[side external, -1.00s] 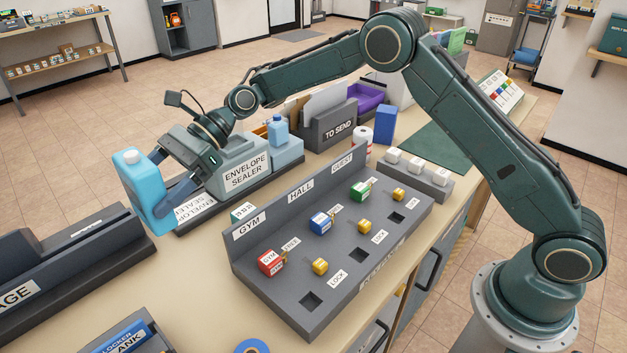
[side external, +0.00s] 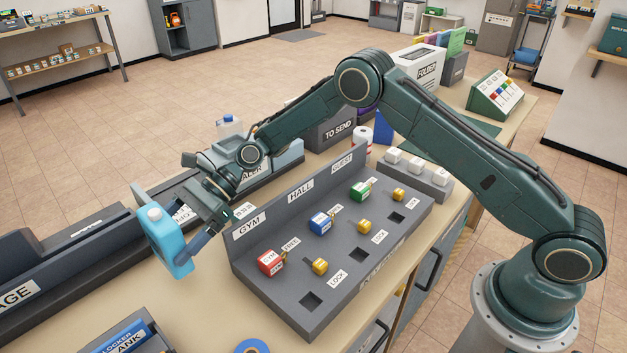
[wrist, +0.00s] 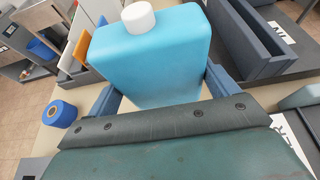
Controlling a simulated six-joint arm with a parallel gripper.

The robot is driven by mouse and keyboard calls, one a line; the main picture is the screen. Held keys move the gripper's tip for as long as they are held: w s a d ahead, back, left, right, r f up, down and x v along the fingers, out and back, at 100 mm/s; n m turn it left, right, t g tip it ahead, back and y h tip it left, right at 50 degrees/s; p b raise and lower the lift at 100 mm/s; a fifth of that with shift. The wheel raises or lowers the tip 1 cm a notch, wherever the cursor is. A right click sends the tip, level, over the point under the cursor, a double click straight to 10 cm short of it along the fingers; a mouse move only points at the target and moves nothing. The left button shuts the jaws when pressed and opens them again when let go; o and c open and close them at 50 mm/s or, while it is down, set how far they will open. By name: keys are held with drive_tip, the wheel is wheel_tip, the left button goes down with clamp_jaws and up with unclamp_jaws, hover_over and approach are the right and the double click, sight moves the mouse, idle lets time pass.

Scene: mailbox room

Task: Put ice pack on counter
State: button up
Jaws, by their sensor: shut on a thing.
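The ice pack (side external: 160,241) is a light blue, flat bottle shape with a white cap. My gripper (side external: 178,250) is shut on it, with one blue finger seen along its right side in the side view. The ice pack is upright, slightly tilted, and appears held above the counter (side external: 215,295); the exact gap is hard to tell. In the wrist view the ice pack (wrist: 165,55) fills the top middle, between the two fingers of my gripper (wrist: 160,90). Its lower end is hidden there by my gripper's body.
A dark grey key board (side external: 335,290) with red, blue and green tags stands right of the ice pack. A long dark tray (side external: 70,260) lies to its left. A box with blue items (side external: 125,338) and a blue tape roll (side external: 252,346) are at the front. Bare counter lies between them.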

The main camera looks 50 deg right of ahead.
drive_tip(key=shift+f, duration=1.9)
drive_tip(key=o, duration=1)
drive_tip(key=shift+f, duration=0.15)
drive_tip(key=shift+d, duration=0.1)
drive_tip(key=v, duration=1.2)
drive_tip(key=shift+r, duration=0.25)
